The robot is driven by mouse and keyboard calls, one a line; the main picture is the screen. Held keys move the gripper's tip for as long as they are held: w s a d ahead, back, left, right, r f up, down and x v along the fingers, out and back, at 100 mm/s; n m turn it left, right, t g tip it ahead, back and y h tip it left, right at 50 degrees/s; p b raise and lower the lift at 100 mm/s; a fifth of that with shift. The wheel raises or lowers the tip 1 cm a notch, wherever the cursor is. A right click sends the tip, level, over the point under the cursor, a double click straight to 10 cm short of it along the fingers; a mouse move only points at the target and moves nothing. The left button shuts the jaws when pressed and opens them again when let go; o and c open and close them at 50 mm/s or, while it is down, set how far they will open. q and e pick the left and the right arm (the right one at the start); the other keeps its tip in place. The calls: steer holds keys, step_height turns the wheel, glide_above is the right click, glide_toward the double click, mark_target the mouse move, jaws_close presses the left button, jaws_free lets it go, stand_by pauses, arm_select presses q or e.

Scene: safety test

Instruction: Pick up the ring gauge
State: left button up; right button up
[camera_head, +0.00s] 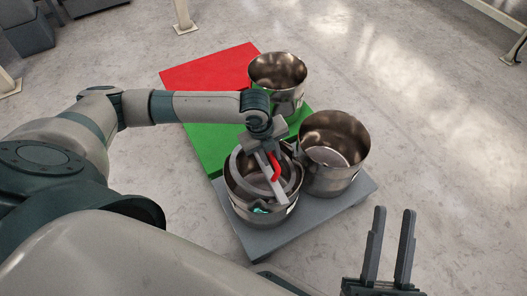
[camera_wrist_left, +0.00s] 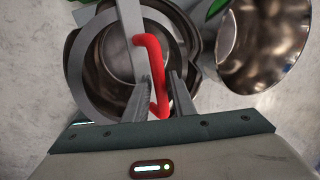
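The ring gauge (camera_head: 236,172) is a grey ring with a flat crossbar and a red handle (camera_head: 275,167). It is at the mouth of the nearest metal pot (camera_head: 259,215), overlapping its rim; I cannot tell whether it rests there or hangs free. In the left wrist view the ring gauge (camera_wrist_left: 68,88) fills the middle left. My left gripper (camera_wrist_left: 161,76) has its fingers on either side of the red handle (camera_wrist_left: 154,50); firm contact is not clear. My right gripper (camera_head: 393,209) is open and empty at the lower right of the head view.
Two more metal pots stand close by: one to the right (camera_head: 340,180), one behind (camera_head: 290,103). Grey (camera_head: 335,210), green (camera_head: 200,143) and red (camera_head: 205,72) platforms lie under and beside them. Floor to the right is clear.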

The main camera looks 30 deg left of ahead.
stand_by(0.4)
arm_select(q)
jaws_close()
steer(key=shift+r, duration=0.1)
stand_by(1.2)
